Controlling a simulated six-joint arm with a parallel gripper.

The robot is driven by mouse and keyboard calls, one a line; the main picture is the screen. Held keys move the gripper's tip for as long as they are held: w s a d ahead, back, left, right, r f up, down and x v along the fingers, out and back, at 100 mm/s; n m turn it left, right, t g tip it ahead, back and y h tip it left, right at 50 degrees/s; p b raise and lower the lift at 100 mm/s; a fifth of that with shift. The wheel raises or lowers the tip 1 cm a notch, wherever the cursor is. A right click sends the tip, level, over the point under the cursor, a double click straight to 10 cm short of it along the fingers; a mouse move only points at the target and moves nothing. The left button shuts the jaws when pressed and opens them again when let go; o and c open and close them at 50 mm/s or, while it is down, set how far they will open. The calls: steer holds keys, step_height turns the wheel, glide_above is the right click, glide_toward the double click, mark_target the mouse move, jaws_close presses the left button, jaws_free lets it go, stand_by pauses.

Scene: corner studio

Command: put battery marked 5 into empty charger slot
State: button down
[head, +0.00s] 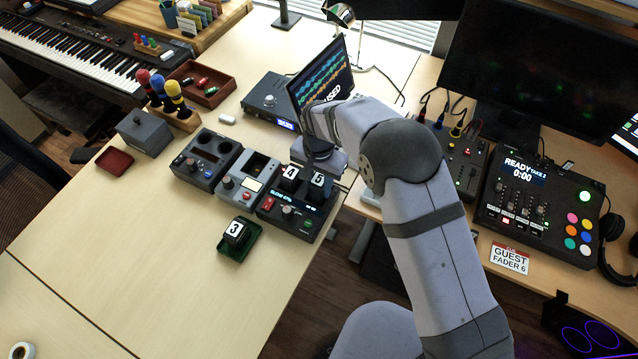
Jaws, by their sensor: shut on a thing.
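The battery marked 5 (318,181) is a dark block with a white number label, upright at the back right of the charger (289,222). My gripper (320,166) is right above and behind it, shut on it; the fingertips are mostly hidden. I cannot tell whether the battery is fully seated in its slot. The battery marked 4 (290,175) stands beside it, to the left, at the charger's back. The charger has a lit display, a red button and a knob. The battery marked 3 (235,231) sits in a green tray (250,243) in front of the charger.
Left of the charger are a grey device with a small screen (231,190) and one with round wells (192,171). A monitor with waveforms (323,72) stands behind my gripper. A mixer (535,213) is on the right desk.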

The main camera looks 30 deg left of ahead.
mark_target(319, 180)
steer(key=shift+f, duration=0.35)
stand_by(0.3)
steer(key=shift+s+d+f+b, duration=0.15)
steer(key=shift+s+f+b, duration=0.05)
steer(key=shift+f+b, duration=0.35)
steer(key=c, duration=1.6)
jaws_free()
steer(key=shift+d, duration=0.1)
steer(key=shift+r, duration=0.1)
steer(key=shift+w+r+p, duration=0.2)
steer(key=shift+r+p, duration=0.75)
steer(key=shift+r, duration=0.05)
steer(key=shift+s+r+p, duration=0.1)
steer(key=shift+r+p, duration=2.95)
steer(key=shift+r, duration=1.45)
steer(key=shift+a, duration=0.2)
